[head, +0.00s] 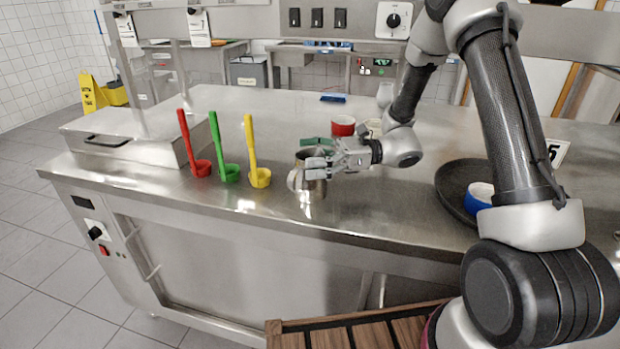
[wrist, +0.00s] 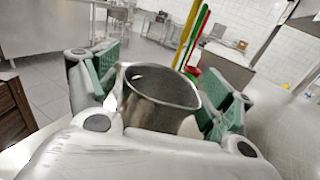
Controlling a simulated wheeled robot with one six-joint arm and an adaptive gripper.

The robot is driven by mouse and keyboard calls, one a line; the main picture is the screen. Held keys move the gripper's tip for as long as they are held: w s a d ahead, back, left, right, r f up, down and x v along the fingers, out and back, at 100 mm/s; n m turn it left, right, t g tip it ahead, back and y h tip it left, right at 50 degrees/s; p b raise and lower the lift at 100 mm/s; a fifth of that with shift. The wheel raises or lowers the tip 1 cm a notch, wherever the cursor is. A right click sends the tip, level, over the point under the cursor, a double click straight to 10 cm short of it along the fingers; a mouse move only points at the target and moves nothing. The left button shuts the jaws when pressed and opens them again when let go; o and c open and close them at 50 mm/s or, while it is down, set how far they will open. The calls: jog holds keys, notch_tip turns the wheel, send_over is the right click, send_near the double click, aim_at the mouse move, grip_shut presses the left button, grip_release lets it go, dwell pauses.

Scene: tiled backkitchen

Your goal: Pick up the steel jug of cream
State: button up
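The steel jug (head: 313,190) stands upright near the front edge of the steel counter, its handle on the left in the head view. In the wrist view the jug (wrist: 158,100) lies between the two green-padded fingers, with its open rim facing up. I see bare metal inside; I cannot make out any cream. My gripper (head: 316,158) reaches in from the right at the jug's upper part, and hides some of it. The fingers are spread on either side of the jug, with a gap visible at least on the handle side.
Red (head: 201,168), green (head: 229,171) and yellow (head: 260,177) ladles stand to the left.

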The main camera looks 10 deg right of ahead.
jog(key=c, duration=1.2)
jog(key=shift+r, duration=0.15)
jog(key=shift+c, duration=0.2)
